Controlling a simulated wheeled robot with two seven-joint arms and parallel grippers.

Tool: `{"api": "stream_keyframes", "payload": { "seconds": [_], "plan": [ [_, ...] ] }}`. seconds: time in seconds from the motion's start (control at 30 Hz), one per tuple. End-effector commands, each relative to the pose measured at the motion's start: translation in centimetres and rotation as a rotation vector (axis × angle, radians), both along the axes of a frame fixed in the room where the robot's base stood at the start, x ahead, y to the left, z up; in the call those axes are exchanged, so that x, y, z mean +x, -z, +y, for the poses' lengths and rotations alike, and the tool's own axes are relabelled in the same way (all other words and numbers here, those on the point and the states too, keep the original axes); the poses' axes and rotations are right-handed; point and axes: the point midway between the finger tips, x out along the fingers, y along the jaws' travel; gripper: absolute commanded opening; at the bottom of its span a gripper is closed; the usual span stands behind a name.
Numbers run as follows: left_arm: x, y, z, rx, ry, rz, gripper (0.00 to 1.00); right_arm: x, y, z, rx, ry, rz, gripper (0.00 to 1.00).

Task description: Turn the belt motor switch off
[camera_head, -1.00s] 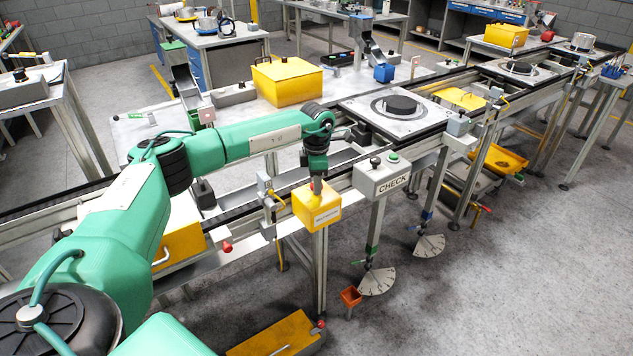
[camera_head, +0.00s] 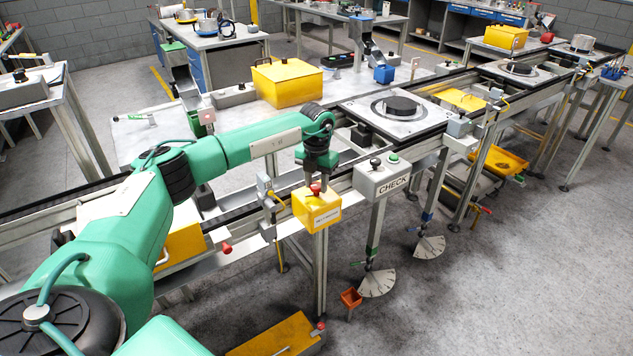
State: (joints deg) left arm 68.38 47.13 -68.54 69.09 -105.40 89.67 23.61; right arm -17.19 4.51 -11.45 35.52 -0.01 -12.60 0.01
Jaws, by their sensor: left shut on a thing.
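The belt motor switch is a yellow box (camera_head: 318,213) with a white label on its front, fixed to the near side of the conveyor. A red knob (camera_head: 316,190) shows on top of the box. My left gripper (camera_head: 316,182) points down at the knob from above and is shut on it. Its fingertips are small here, and the knob's exact angle cannot be read. My right gripper is not in view.
A grey CHECK box (camera_head: 381,180) with a black knob and a green button stands close on the right. A grey post with a yellow cable (camera_head: 266,190) is close on the left. A yellow lidded case (camera_head: 287,83) stands behind. Open floor lies at the lower right.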

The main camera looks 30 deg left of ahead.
Motion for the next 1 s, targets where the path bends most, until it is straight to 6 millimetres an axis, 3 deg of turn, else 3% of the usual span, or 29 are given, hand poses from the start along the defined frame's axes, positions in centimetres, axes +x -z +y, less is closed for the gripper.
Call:
{"api": "stream_keyframes", "payload": {
  "seconds": [0.4,1.0],
  "plan": [
    [0.12,-0.25,0.09,0.000,-0.263,-0.005,0.11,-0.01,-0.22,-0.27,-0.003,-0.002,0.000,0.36],
    [0.14,-0.29,0.09,0.000,-0.336,-0.006,0.11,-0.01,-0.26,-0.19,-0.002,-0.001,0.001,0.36]
  ]
}}
